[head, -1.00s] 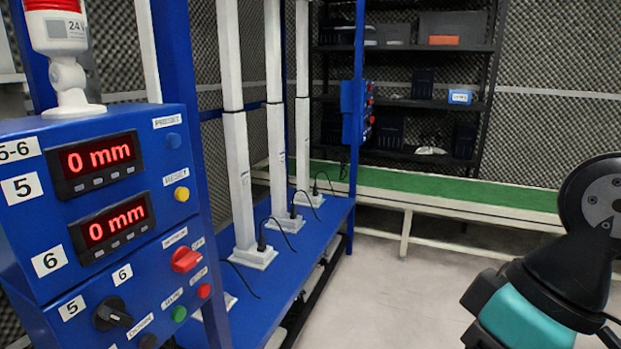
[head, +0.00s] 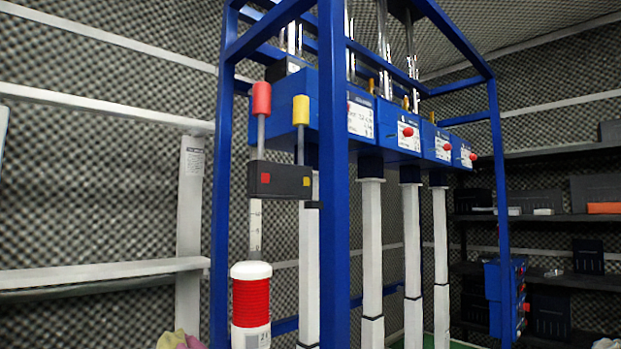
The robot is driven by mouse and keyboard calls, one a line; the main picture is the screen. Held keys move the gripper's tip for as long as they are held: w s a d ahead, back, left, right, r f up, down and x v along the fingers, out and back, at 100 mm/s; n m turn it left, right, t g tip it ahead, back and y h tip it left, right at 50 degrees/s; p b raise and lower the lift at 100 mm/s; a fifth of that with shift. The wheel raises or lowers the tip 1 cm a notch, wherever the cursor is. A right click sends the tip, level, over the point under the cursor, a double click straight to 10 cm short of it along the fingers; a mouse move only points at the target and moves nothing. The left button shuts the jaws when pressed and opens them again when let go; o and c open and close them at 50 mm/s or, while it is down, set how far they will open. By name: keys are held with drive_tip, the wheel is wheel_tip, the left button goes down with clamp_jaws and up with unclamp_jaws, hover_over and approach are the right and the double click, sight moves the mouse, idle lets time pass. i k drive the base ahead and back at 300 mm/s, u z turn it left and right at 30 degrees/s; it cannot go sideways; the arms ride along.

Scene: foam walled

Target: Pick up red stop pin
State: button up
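A red cylindrical knob (head: 261,98) tops a grey rod that stands upright in a dark block (head: 281,180), left of the blue frame's front post. A yellow knob (head: 301,110) on a second rod stands beside it in the same block. Smaller red knobs (head: 407,131), (head: 447,146) and (head: 473,156) stick out of the row of blue boxes. I cannot tell for sure which red piece is the stop pin. My gripper is not in view.
The blue frame (head: 334,220) stands in front, with several white columns (head: 372,250) under its boxes. A red and white beacon (head: 251,300) rises at the lower left. Dark shelves (head: 560,215) line the right, and foam covers the walls.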

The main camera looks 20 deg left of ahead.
sight(261, 106)
drive_tip(key=z, duration=0.15)
drive_tip(key=k, duration=0.6)
drive_tip(key=u, duration=1.2)
drive_tip(key=i, duration=0.45)
